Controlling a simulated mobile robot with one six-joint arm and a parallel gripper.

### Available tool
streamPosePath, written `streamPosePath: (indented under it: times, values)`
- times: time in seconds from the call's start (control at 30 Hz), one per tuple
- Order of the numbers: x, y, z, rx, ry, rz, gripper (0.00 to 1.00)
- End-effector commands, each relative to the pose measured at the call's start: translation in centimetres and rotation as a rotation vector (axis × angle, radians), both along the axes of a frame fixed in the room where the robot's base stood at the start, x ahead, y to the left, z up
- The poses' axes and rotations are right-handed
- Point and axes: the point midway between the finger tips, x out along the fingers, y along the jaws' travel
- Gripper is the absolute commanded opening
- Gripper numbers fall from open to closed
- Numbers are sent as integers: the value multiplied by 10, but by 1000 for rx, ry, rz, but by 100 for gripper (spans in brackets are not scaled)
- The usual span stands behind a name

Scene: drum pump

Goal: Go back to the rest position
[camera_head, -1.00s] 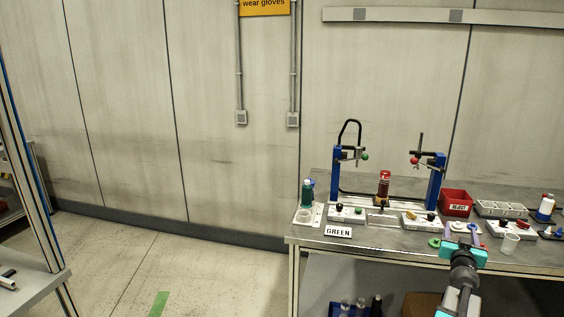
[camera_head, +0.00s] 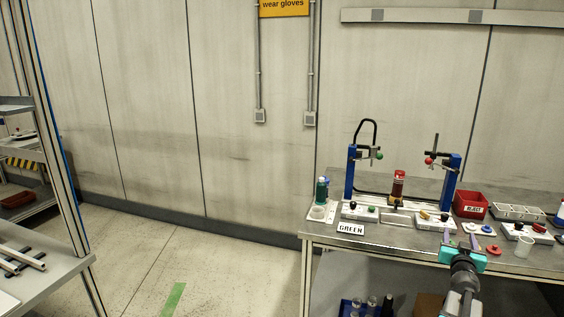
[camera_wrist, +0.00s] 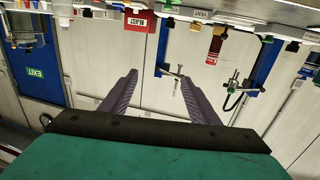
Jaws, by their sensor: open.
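My gripper (camera_head: 462,241) is in front of the workbench (camera_head: 325,240) at the lower right of the head view. In the wrist view my gripper (camera_wrist: 158,95) shows two dark fingers spread apart with nothing between them. The wrist view looks upside down toward the bench. The pump rig with blue posts (camera_head: 350,172) stands behind the gripper on the bench, with a red bottle (camera_head: 398,186) between the posts.
A red REJECT bin (camera_head: 470,204) and a grey tray (camera_head: 518,213) stand to the right. Open floor (camera_head: 215,270) lies left, beside another table (camera_head: 45,275).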

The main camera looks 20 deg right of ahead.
Motion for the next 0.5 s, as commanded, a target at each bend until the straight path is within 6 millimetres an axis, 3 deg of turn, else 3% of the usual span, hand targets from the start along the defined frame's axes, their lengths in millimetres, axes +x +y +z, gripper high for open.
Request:
streamPosePath:
  times: [0.27, 0.5]
  values:
    - [62, 59, -44, 42, 32, 101, 56]
    - [123, 143, -104, 114, 66, 221, 56]
